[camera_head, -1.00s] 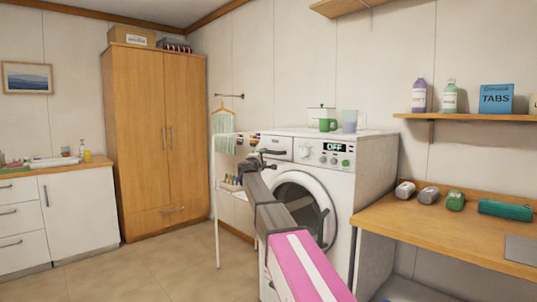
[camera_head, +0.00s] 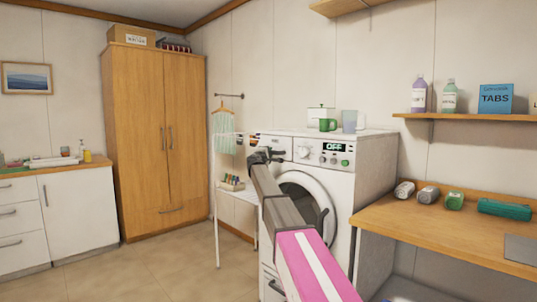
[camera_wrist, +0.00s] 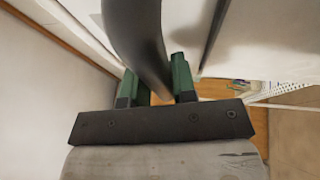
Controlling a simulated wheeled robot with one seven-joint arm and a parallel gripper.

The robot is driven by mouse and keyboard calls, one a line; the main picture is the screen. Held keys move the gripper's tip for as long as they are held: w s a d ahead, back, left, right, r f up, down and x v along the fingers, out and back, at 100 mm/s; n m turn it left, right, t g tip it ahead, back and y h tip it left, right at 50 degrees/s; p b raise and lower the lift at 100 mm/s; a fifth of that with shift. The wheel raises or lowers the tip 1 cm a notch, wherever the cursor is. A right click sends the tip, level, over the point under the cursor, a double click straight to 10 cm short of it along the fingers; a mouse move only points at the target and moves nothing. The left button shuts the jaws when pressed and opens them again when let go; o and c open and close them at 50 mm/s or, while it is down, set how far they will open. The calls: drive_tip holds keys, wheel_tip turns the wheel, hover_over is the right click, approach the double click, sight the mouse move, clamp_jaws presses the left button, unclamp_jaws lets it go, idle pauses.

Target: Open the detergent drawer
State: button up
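The detergent drawer (camera_head: 277,142) is at the upper left of the white washing machine (camera_head: 375,165). My gripper (camera_head: 264,154) is at the drawer front and partly covers it in the head view. In the wrist view, a dark curved handle (camera_wrist: 137,32) runs between the green fingertips of my gripper (camera_wrist: 160,85). The fingers are close together, and the handle fills the gap between them. The drawer looks about flush with the machine front, but my arm hides its lower part. The machine's display reads OFF.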

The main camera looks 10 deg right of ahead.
drive_tip(key=shift+s+a, duration=0.1)
clamp_jaws()
drive_tip(key=s+a, duration=1.3)
drive_tip(key=a, duration=0.4)
drive_tip(key=shift+a, duration=0.4)
drive_tip(key=o, duration=0.9)
unclamp_jaws()
drive_tip(key=shift+c, duration=0.2)
drive_tip(key=v, duration=1)
drive_tip(key=shift+s+a, duration=0.2)
drive_tip(key=shift+s, duration=0.15)
drive_tip(key=shift+f, duration=0.15)
